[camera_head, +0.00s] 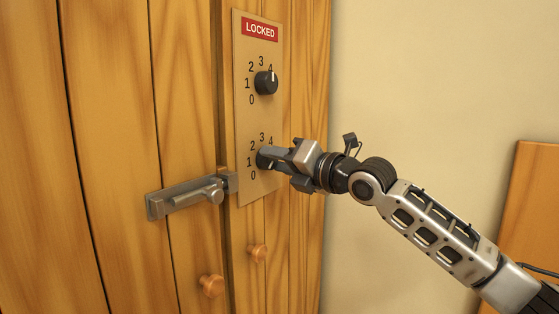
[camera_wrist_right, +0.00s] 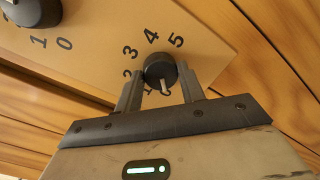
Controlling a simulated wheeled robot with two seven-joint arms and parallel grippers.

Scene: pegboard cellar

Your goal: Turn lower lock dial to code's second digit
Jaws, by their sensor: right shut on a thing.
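The lower lock dial (camera_wrist_right: 161,70) is a round black knob with a white mark on a tan panel. Its digits 3, 4 and 5 show in the right wrist view, and 2 is partly covered by a finger. The mark points down there, toward my gripper's body, on the side away from 4. My right gripper (camera_head: 270,158) is shut on this dial, with one finger on either side in the right wrist view. In the head view, the digits 0 to 4 show around the dial. My left gripper is not in view.
The upper dial (camera_head: 266,83) is above, its white mark toward 4. A red LOCKED sign (camera_head: 261,29) tops the panel (camera_head: 246,118). A metal slide bolt (camera_head: 185,199) and wooden knobs (camera_head: 211,286) are at lower left. Bare wall (camera_head: 430,80) is at right.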

